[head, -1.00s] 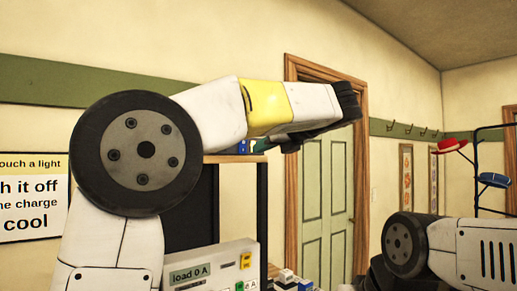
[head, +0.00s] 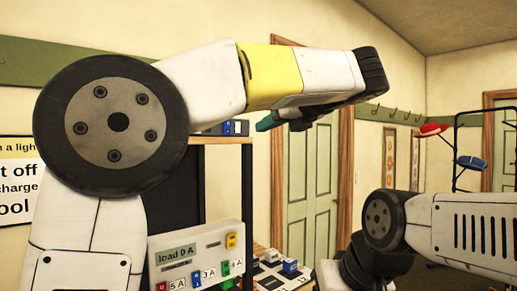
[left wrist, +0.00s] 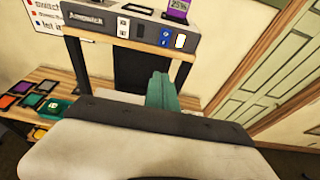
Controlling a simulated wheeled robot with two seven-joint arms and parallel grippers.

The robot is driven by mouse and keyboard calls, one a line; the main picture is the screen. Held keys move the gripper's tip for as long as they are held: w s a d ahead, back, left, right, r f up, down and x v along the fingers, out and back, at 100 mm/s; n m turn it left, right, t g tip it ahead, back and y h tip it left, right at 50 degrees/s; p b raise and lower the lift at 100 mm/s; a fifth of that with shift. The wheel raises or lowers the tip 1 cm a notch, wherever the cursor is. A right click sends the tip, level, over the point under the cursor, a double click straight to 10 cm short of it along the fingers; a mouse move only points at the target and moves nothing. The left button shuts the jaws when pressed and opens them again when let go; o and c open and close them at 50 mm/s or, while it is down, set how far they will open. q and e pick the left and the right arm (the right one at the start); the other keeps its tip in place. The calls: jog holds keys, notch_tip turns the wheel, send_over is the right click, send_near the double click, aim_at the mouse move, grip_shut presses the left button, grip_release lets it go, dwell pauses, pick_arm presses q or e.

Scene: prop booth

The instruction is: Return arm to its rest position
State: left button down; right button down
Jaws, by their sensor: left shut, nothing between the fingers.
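My left arm (head: 300,75) is raised across the head view, with its white and yellow links bent to the right at about the height of the green wall rail. My left gripper (head: 268,122) shows as teal fingertips below the arm, mostly hidden behind it. In the left wrist view the left gripper (left wrist: 162,92) is shut and empty, in front of the dark panel of the bench stand. My right arm (head: 440,228) shows at the lower right of the head view. Its gripper is not visible.
A control panel (head: 200,258) marked "load 0 A" stands below my left arm. The bench (left wrist: 35,85) holds several coloured tiles and a green tray (left wrist: 52,108). A grey unit (left wrist: 130,27) tops the stand. A green door (head: 310,180) and a hat rack (head: 456,140) are behind.

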pick_arm(q)
jog(key=s+a+f+n+g+h, duration=0.1)
jog(key=a+f+n+g+h, duration=0.1)
jog(key=a+f+n, duration=0.4)
jog(key=s+a+f+n+g+h, duration=0.2)
jog(key=a+f, duration=0.7)
jog(key=s+a+f+n+g+h, duration=0.1)
jog(key=s+a+f+n+h, duration=0.1)
jog(key=s+f+n, duration=0.5)
jog(key=s+a+f+n+h, duration=0.2)
jog(key=s+f+n+h, duration=0.2)
jog(key=s+f+n, duration=0.3)
notch_tip(320, 180, down, 4)
jog(key=n, duration=0.6)
jog(key=shift+s+a+f+g+h, duration=0.15)
jog(key=shift+s+g+h, duration=0.2)
jog(key=shift+g+h, duration=0.05)
